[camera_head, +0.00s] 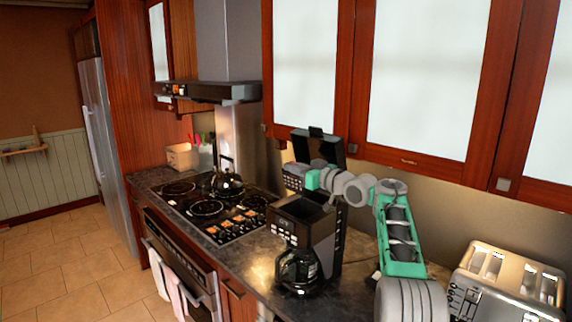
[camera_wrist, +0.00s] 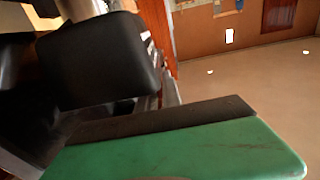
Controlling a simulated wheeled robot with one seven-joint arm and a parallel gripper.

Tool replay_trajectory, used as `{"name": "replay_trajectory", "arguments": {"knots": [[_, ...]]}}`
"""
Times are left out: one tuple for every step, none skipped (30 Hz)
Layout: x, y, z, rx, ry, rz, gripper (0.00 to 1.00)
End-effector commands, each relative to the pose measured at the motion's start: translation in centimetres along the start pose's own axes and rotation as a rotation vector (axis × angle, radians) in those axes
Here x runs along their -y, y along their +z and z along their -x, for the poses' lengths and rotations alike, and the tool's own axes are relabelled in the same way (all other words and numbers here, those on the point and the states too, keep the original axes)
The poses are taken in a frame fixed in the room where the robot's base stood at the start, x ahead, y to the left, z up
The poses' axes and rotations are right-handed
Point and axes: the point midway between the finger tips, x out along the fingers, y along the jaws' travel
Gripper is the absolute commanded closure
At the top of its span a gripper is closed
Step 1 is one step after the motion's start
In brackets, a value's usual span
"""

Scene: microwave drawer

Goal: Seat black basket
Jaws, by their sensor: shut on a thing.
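My gripper (camera_head: 306,180) is at the coffee maker (camera_head: 318,235), just above its top and in front of its raised black lid (camera_head: 318,146). It is shut on a small dark piece with light marks, which I take for the black basket (camera_head: 293,178). The basket is partly hidden, and I cannot tell whether it touches the coffee maker. In the wrist view, a green finger with a dark pad (camera_wrist: 180,130) spans the bottom. A rounded black block (camera_wrist: 100,60) is close beyond it; I cannot tell which part it is.
A glass carafe (camera_head: 297,268) stands in the coffee maker. A stove (camera_head: 215,205) with a kettle (camera_head: 226,182) is to the left. A silver toaster (camera_head: 505,285) is at the right. Cabinets (camera_head: 435,75) hang above. Some counter (camera_head: 262,264) is bare.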

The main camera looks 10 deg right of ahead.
Motion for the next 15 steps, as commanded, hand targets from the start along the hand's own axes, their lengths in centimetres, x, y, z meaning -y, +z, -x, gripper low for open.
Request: {"name": "replay_trajectory", "arguments": {"knots": [[0.2, -0.1, -0.1, -0.001, -0.003, 0.002, 1.0], [0.4, -0.1, -0.3, -0.001, -0.006, 0.001, 1.0], [0.7, -0.1, -0.5, -0.001, -0.011, 0.001, 1.0], [1.0, -0.1, -0.7, -0.001, -0.014, 0.001, 1.0], [1.2, -0.1, -0.8, -0.001, -0.017, 0.001, 1.0], [1.4, -0.1, -1.0, -0.001, -0.02, 0.001, 1.0], [1.5, -0.1, -1.1, -0.001, -0.022, 0.001, 1.0], [1.6, -0.1, -1.1, -0.001, -0.023, 0.001, 1.0], [1.6, -0.1, -1.0, -0.001, -0.024, 0.001, 1.0], [1.6, -0.1, -0.9, 0.0, -0.024, 0.001, 1.0], [1.6, 0.1, -0.9, 0.0, -0.023, 0.0, 1.0], [1.6, 0.5, -0.9, 0.0, -0.023, 0.0, 1.0], [1.5, 0.7, -0.9, 0.0, -0.022, 0.0, 1.0], [1.5, 1.0, -0.8, 0.0, -0.022, 0.001, 1.0], [1.4, 1.4, -0.8, 0.0, -0.021, 0.001, 1.0]]}}
